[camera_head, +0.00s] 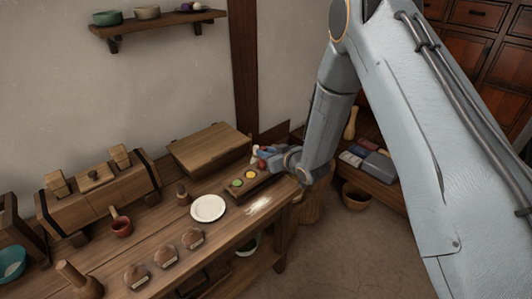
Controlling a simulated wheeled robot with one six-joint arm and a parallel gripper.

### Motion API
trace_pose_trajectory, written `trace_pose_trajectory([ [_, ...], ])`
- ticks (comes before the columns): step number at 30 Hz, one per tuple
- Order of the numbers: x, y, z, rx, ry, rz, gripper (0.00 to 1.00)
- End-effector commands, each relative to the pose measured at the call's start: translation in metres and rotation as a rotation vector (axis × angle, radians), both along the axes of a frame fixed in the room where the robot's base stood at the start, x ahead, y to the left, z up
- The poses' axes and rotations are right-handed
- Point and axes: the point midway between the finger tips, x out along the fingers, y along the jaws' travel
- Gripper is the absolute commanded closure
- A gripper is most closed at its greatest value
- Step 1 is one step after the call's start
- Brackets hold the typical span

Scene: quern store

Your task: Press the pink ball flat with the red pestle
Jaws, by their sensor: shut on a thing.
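My gripper (266,156) is at the far end of the workbench, above the right end of a small dark wooden tray (262,187). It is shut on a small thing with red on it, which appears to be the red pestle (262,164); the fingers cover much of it. The tray also holds a green ball (237,183) and a yellow ball (250,175) in a row to the left of the gripper. I cannot make out the pink ball; it may be hidden under the pestle or the gripper.
A wooden box (209,149) stands behind. My arm crosses the right side.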

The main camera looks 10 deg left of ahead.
Motion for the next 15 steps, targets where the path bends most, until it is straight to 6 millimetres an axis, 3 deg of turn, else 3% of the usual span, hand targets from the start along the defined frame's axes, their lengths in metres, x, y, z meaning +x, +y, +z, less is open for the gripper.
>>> trace_pose_trajectory([
  [15, -0.001, 0.0, 0.027, -0.002, 0.004, 0.0, 1.0],
])
